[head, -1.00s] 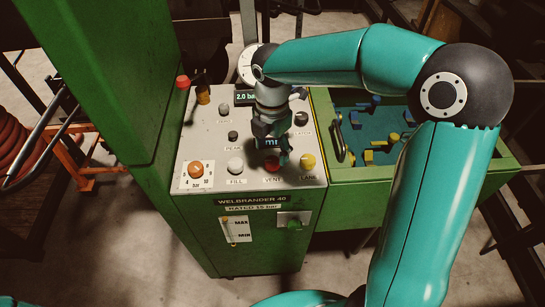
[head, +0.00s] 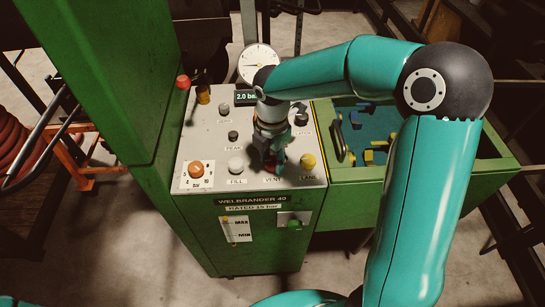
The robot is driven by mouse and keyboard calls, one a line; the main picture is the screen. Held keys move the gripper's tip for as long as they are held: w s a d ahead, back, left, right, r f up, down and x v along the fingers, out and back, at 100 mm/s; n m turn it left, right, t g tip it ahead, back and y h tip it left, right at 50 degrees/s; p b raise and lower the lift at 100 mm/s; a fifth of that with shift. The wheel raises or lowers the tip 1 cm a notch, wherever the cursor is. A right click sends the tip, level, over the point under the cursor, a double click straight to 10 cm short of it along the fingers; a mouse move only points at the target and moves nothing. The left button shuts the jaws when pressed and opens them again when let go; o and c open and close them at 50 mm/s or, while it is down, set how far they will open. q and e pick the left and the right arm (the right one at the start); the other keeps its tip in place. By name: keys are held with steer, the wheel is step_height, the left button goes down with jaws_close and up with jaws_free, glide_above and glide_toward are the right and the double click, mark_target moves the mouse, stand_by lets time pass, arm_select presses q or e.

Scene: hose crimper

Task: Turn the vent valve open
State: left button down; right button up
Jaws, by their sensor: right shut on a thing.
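The vent valve is a red knob (head: 272,169) above the VENT label on the sloped grey panel (head: 210,150). In the head view it is mostly hidden behind my right gripper. My right gripper (head: 274,165) points down at the VENT position and is shut on the knob. The knob's turn angle cannot be made out. The display (head: 246,97) at the top of the panel reads 2.0 bar. A round white gauge (head: 258,62) stands behind it. My left gripper is not in view.
An orange selector (head: 196,170) sits further left. A green tray (head: 420,185) with blue and yellow pieces adjoins the panel on the right.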

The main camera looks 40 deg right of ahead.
steer(key=shift+m, duration=0.4)
steer(key=shift+c, duration=0.2)
steer(key=m+b, duration=0.1)
steer(key=m, duration=0.2)
steer(key=shift+m, duration=0.3)
steer(key=m+b, duration=0.1)
steer(key=m, duration=0.3)
steer(key=m+b, duration=0.1)
steer(key=m, duration=0.4)
steer(key=m+b, duration=0.1)
steer(key=m, duration=0.3)
steer(key=shift+m, duration=0.4)
steer(key=o, duration=1.1)
steer(key=shift+o, duration=0.2)
